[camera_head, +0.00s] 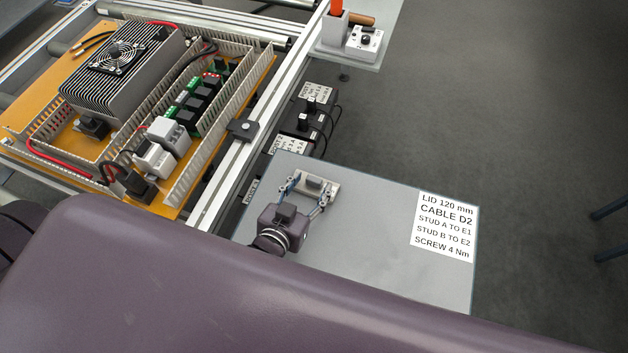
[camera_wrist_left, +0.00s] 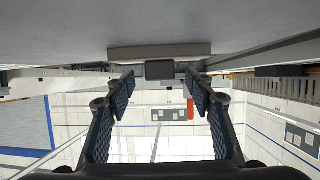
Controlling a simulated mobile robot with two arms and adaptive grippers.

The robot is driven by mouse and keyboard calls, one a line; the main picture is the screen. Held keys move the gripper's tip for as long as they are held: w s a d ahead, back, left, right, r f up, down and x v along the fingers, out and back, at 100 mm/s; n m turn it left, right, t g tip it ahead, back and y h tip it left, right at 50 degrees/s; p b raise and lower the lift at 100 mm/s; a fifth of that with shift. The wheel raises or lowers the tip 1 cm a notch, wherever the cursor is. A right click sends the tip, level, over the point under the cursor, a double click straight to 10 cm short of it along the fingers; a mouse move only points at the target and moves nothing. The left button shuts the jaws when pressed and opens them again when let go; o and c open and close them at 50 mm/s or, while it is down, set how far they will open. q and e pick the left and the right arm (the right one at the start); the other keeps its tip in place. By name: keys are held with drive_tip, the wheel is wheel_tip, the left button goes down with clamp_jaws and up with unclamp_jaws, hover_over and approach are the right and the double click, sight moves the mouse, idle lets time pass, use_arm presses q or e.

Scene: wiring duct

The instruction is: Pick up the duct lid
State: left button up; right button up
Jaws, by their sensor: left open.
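The duct lid appears to be the short pale piece with a grey block on top (camera_head: 332,190) on the grey table in the head view. In the left wrist view the pale bar (camera_wrist_left: 125,53) lies against the grey surface, with the dark block (camera_wrist_left: 160,70) on its middle. My left gripper (camera_head: 305,191) is open, its fingers on either side of the block. In the left wrist view its fingertips (camera_wrist_left: 160,78) stand apart, with visible gaps to the block. My right gripper is not in view.
A printed label (camera_head: 444,226) lies on the table's right side. An orange panel (camera_head: 40,110) with slotted ducts, a finned fan unit (camera_head: 120,68) and wiring is at left behind a metal rail (camera_head: 235,150). The table (camera_head: 380,250) between gripper and label is clear.

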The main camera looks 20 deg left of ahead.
use_arm(q)
drive_tip(key=x, duration=0.2)
drive_tip(key=shift+w+f, duration=0.2)
drive_tip(key=shift+w, duration=0.1)
drive_tip(key=shift+c, duration=0.2)
drive_tip(key=c, duration=1)
drive_tip(key=shift+c, duration=0.4)
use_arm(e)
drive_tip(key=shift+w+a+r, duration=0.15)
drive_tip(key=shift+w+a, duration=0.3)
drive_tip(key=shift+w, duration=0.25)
use_arm(q)
drive_tip(key=shift+r, duration=0.15)
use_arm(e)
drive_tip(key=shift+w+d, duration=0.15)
